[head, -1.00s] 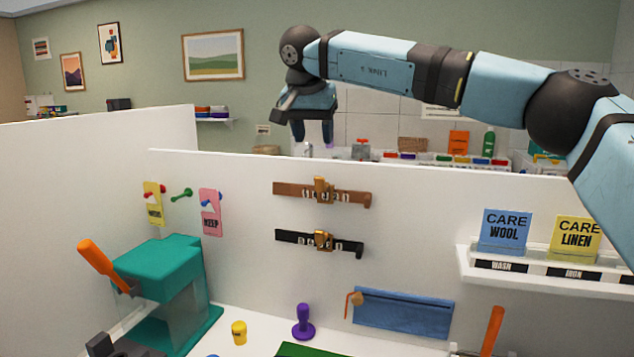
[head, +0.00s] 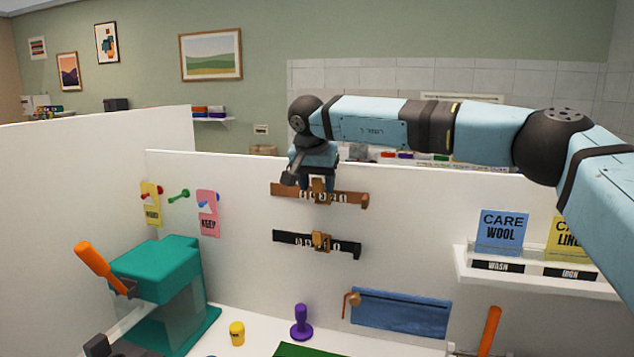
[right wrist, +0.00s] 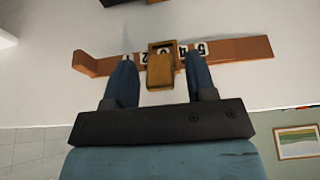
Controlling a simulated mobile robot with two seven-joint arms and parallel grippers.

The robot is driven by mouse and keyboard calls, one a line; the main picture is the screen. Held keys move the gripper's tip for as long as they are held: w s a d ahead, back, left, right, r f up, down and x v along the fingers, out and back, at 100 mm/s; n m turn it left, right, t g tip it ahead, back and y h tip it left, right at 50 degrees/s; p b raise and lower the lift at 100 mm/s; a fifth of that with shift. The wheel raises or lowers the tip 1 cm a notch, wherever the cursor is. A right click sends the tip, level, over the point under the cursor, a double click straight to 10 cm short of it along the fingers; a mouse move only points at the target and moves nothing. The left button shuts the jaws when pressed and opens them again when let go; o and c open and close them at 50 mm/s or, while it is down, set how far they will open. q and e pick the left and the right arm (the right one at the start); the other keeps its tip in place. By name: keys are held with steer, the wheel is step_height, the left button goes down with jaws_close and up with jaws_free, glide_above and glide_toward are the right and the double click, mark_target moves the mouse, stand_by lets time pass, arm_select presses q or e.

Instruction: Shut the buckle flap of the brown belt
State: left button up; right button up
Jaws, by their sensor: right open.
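The brown belt (head: 345,199) is fixed across the white panel, with white numbered marks along it. Its gold-brown buckle flap (right wrist: 160,70) shows in the right wrist view, standing out from the belt toward the camera. My right gripper (head: 318,187) is over the belt's buckle in the head view. In the right wrist view its two blue fingers (right wrist: 161,75) are open, one on each side of the flap, with the tips close to the belt. I cannot tell whether they touch the flap. My left gripper is not in view.
A black belt (head: 290,239) with a gold buckle hangs just below. Hanging tags (head: 208,213) are to the left, above a teal press (head: 165,270). A card shelf (head: 540,275) is at right and a blue pouch (head: 400,313) is below. A purple stamp (head: 301,323) stands beneath.

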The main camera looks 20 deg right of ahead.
steer(key=c, duration=0.9)
